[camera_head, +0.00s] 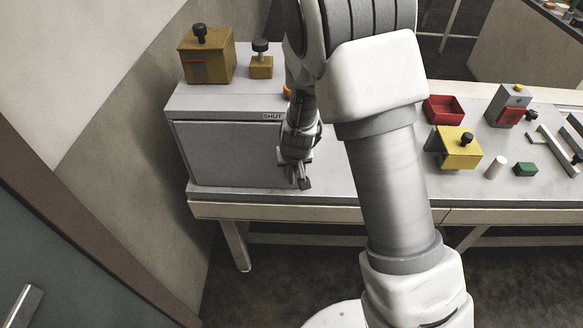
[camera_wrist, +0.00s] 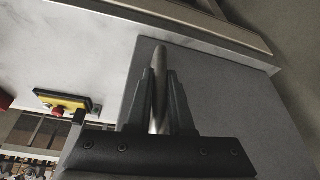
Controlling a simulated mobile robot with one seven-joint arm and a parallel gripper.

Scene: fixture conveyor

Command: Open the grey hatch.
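The grey hatch (camera_head: 230,150) is the front face of a grey box on the left of the bench, and it sits flush with the box. A small label above its right corner reads SHUT. My gripper (camera_head: 302,181) is at the right side of the hatch. In the wrist view the grey hatch (camera_wrist: 225,95) lies behind my fingers. A pale bar handle (camera_wrist: 160,60) stands on it, between the two dark fingers of my gripper (camera_wrist: 161,75). The fingers appear closed against the bar's sides. My arm hides the handle in the head view.
A brown box with a black knob (camera_head: 206,58) and a smaller knobbed block (camera_head: 261,68) stand on the grey box. A red tray (camera_head: 443,110), a yellow box (camera_head: 461,150) and a green block (camera_head: 525,169) lie to the right. Floor in front of the hatch is clear.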

